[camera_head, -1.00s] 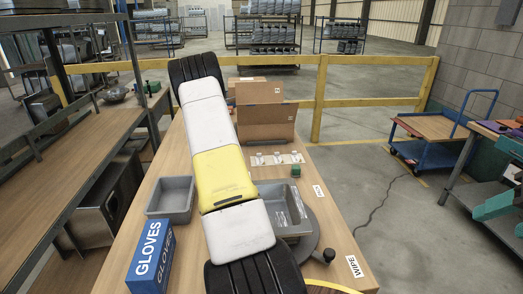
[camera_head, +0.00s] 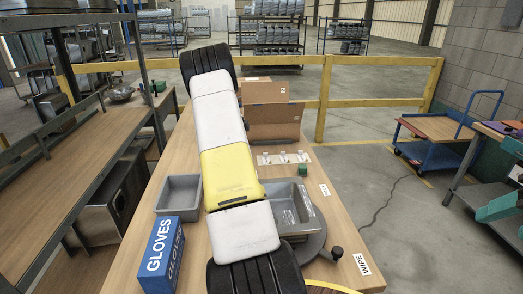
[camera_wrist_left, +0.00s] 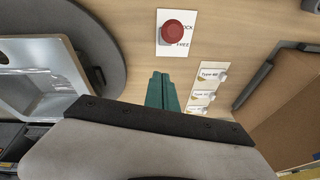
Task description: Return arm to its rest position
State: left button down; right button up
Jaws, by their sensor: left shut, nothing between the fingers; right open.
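My right gripper (camera_head: 500,178) is at the right edge of the head view, partly cut off. Its teal fingers are spread apart with nothing between them. A white and yellow arm of mine stretches across the middle of the head view over the table. My left gripper (camera_wrist_left: 163,90) shows in the left wrist view as teal fingers pressed together and empty. It is above the wooden table, between the grey metal tray (camera_wrist_left: 45,55) and a row of type labels (camera_wrist_left: 203,95). In the head view I cannot make out the left gripper clearly.
The wooden table (camera_head: 345,240) holds a blue GLOVES box (camera_head: 160,255), a grey bin (camera_head: 178,193), a turntable (camera_head: 313,240) and a cardboard box (camera_head: 272,118). A red knob (camera_wrist_left: 172,32) is near the left gripper. A blue cart (camera_head: 440,128) stands beyond open floor at right.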

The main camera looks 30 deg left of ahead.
pick_arm(q)
jog(key=a+v, duration=0.1)
jog(key=v, duration=0.8)
jog(key=shift+s, duration=0.35)
jog(key=s+d+r+n, duration=0.1)
jog(key=d+r+n, duration=0.1)
jog(key=d+r, duration=0.5)
jog(key=s+d+r+n+t+y, duration=0.1)
jog(key=d+r, duration=0.3)
jog(key=d, duration=0.7)
jog(key=s+d+r+n, duration=0.1)
jog(key=d+r+n, duration=0.1)
jog(key=d+r, duration=0.5)
jog(key=s+d+f+n+t, duration=0.1)
jog(key=s+d+f+n, duration=0.1)
jog(key=s+d, duration=0.7)
jog(key=s+d+f+n+t+h, duration=0.1)
jog(key=s+d+n, duration=0.3)
jog(key=s+d, duration=0.6)
jog(key=shift+s+d+f+n+t, duration=0.3)
jog(key=shift+s+d+f, duration=0.1)
jog(key=shift+f, duration=0.25)
